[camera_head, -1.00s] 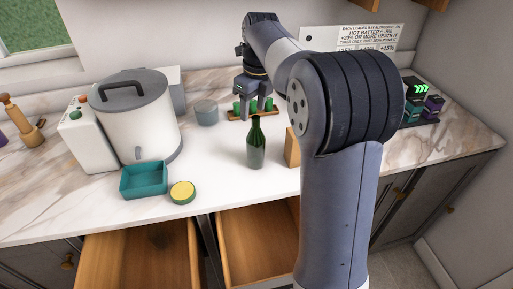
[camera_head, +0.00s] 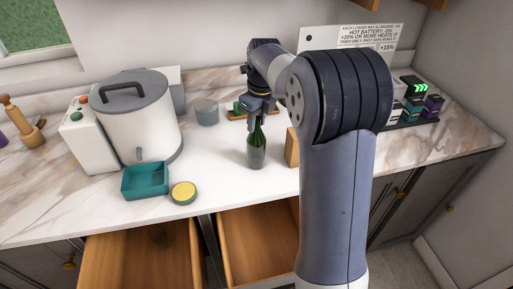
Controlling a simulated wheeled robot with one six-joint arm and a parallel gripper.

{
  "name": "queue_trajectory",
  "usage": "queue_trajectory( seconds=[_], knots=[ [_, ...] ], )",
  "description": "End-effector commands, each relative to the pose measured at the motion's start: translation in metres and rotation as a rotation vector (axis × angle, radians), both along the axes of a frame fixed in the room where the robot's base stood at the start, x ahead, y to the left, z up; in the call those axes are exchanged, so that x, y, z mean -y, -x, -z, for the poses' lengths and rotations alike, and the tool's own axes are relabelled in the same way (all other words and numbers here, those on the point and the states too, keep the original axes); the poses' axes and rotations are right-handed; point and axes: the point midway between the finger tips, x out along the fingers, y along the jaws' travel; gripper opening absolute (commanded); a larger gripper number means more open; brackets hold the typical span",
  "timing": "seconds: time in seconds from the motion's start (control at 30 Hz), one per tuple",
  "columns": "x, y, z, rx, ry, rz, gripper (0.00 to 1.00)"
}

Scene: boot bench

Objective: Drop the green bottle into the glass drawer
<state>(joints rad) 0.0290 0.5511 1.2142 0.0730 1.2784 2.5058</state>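The green bottle (camera_head: 257,153) stands upright on the marble counter, near the middle of the view. My gripper (camera_head: 258,117) is at the bottle's neck, pointing down, and covers its top. The fingers are too small and overlapped to tell whether they are open around the neck or shut on it. Below the counter, two wooden drawers are pulled open: a left drawer (camera_head: 140,262) and a right drawer (camera_head: 262,258). Both look empty where visible. I cannot tell which is the glass drawer. My arm hides the right drawer's right side.
A white pot with a grey lid (camera_head: 135,120) stands at the left by a white box (camera_head: 88,138). A teal tray (camera_head: 145,180) and a yellow-topped round tin (camera_head: 183,192) lie near the front edge. A wooden block (camera_head: 291,148) stands right of the bottle.

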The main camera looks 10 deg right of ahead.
Motion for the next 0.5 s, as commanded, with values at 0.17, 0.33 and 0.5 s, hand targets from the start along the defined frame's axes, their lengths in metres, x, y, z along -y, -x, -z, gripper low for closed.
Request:
queue_trajectory(
  seconds=[0.17,0.33,0.5],
  knots=[
    [0.0,0.0,-0.0002,0.0,0.0,0.0,0.14],
    [0.0001,0.0,-0.0003,0.0,0.0,0.0,0.0],
    [0.0001,0.0,-0.0003,0.0,0.0,0.0,0.0]
  ],
)
